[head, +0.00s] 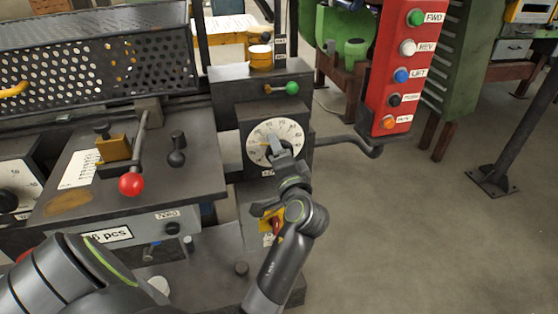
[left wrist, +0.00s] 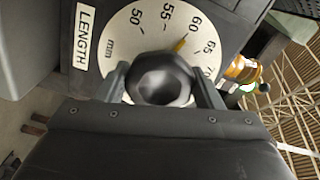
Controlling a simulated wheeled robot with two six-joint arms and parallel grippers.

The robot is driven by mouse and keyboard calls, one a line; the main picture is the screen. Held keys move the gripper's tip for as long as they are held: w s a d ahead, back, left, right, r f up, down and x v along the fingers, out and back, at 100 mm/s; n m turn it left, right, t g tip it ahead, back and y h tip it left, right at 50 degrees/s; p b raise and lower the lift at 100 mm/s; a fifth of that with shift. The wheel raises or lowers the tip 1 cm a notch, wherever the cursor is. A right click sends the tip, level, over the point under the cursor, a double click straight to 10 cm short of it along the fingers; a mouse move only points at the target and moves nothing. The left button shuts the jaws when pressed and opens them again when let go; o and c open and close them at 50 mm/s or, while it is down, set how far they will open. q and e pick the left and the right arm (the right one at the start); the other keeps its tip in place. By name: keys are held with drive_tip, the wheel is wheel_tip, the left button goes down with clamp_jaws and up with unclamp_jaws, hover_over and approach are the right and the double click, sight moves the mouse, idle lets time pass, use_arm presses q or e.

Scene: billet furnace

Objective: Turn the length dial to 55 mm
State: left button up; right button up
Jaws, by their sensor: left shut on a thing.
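The length dial (head: 262,134) is a round white scale on a dark box near the middle of the head view. In the left wrist view the dial (left wrist: 125,40) shows numbers from 50 to about 70 beside a LENGTH label (left wrist: 84,37). Its dark knob (left wrist: 162,80) sits between the fingers of my left gripper (left wrist: 163,88). A yellow pointer mark (left wrist: 180,45) shows past the knob and points close to 60. My left gripper (head: 281,155) is shut on the knob in the head view and hides the lower right of the dial. My right gripper is not in view.
A green-knobbed lever (head: 291,88) sticks out above the dial. A red button pendant (head: 397,65) hangs at the right on a dark bent arm. A red-knobbed lever (head: 131,184) stands on the panel at the left. Below the dial is a yellow-plated red switch (head: 275,225).

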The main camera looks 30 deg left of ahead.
use_arm(q)
drive_tip(key=n+b, duration=0.2)
drive_tip(key=n, duration=0.2)
drive_tip(key=shift+f, duration=0.15)
drive_tip(key=shift+n+b, duration=0.65)
drive_tip(key=shift+n, duration=0.05)
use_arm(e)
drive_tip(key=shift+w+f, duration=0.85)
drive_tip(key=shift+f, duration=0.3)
use_arm(q)
drive_tip(key=shift+n, duration=0.3)
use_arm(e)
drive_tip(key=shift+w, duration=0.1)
use_arm(q)
drive_tip(key=o, duration=1)
drive_tip(key=shift+c, duration=0.2)
